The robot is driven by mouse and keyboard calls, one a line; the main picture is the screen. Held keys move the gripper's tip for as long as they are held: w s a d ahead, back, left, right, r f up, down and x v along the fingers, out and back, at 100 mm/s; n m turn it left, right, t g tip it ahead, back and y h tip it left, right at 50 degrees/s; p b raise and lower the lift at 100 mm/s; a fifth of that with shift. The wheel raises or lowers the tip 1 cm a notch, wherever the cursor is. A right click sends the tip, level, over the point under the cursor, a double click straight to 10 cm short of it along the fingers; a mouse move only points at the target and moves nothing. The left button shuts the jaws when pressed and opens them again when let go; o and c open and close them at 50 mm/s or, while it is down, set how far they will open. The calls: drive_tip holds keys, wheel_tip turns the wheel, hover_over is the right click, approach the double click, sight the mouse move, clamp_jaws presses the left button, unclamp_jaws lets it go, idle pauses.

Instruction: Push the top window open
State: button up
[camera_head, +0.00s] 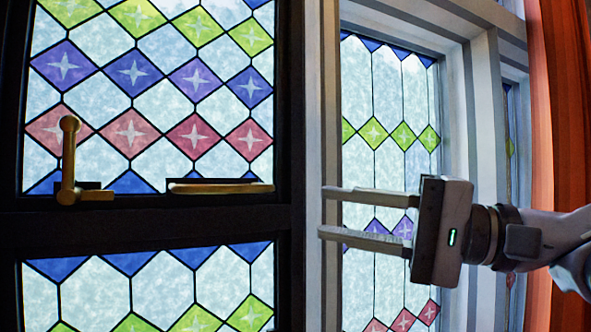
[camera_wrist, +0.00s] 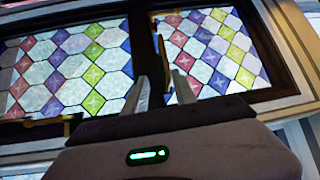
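The top window (camera_head: 150,85) is a dark-framed stained-glass pane with blue, red, purple and green diamonds, filling the upper left of the head view. It looks flush in its frame. An upright brass handle (camera_head: 69,165) and a flat brass bar (camera_head: 220,188) sit along its bottom edge. In the wrist view, turned sideways, the top window (camera_wrist: 215,45) is the right-hand pane. My gripper (camera_head: 323,212) is right of the dark frame, in front of the pale post. Its two fingers point left, apart and empty; they also show in the wrist view (camera_wrist: 162,88). I see no contact with the window.
A lower stained-glass window (camera_head: 160,290) lies beneath a dark crossbar (camera_head: 150,228). A pale post (camera_head: 313,130) and a side window (camera_head: 390,100) stand to the right. An orange-red curtain (camera_head: 560,100) hangs at the far right, near my arm.

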drive_tip(key=p, duration=0.1)
approach(226, 188)
drive_tip(key=p+x, duration=0.1)
drive_tip(key=x, duration=0.3)
drive_tip(key=p+x, duration=0.2)
drive_tip(key=x, duration=0.2)
drive_tip(key=w+p+x, duration=0.1)
drive_tip(key=p+x, duration=0.1)
drive_tip(key=x, duration=0.3)
drive_tip(key=shift+d, duration=0.15)
drive_tip(key=shift+f, duration=0.1)
drive_tip(key=shift+s, duration=0.1)
clamp_jaws()
idle(0.3)
drive_tip(key=shift+n, duration=0.3)
